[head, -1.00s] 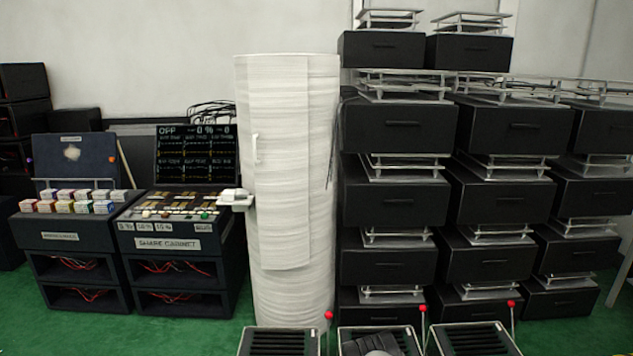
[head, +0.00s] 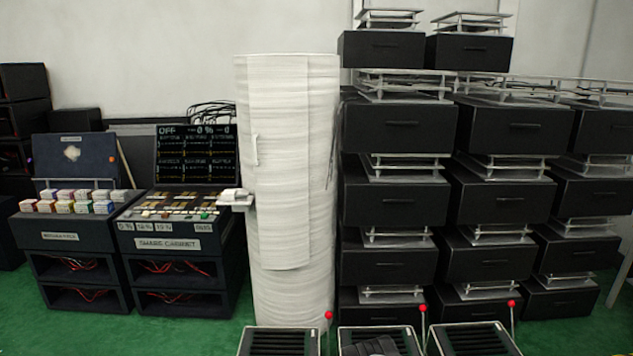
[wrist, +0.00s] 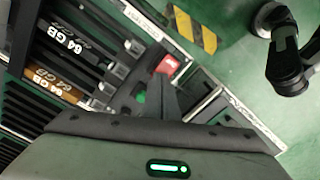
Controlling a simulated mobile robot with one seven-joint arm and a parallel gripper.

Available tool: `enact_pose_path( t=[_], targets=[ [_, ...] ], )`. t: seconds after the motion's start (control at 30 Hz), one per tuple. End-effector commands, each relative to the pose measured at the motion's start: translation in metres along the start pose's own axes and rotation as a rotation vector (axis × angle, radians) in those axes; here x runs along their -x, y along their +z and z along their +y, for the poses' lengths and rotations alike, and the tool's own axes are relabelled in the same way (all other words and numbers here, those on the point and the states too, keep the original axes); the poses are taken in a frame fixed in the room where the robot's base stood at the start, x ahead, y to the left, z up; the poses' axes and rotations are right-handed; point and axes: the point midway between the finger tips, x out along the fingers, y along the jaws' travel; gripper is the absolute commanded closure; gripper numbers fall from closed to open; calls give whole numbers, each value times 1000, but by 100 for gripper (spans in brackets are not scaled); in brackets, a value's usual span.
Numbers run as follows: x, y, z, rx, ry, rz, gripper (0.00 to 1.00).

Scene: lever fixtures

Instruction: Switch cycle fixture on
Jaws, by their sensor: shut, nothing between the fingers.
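Three black slatted fixtures stand along the bottom edge of the head view: left (head: 281,341), middle (head: 345,336) and right (head: 474,340). Each has an upright thin lever with a red knob at its right: left knob (head: 329,315), middle knob (head: 422,308), right knob (head: 511,303). I cannot read which one is the cycle fixture. In the wrist view my gripper (wrist: 167,84) is shut and empty. Its tips are close to a small red part (wrist: 172,65) with a green part (wrist: 140,96) beside it. I cannot tell whether they touch.
In the wrist view, several modules marked 64 GB (wrist: 62,40) lie at left and a yellow-black striped strip (wrist: 190,28) at top. In the head view, a white wrapped column (head: 290,190), a console (head: 180,235) and stacked black boxes (head: 400,205) stand behind.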

Motion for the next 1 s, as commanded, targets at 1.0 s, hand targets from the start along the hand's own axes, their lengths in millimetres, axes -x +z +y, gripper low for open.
enact_pose_path(
  t=[1.0],
  targets=[
    [27, 0, 0, 0, -1, 0, 100]
  ],
)
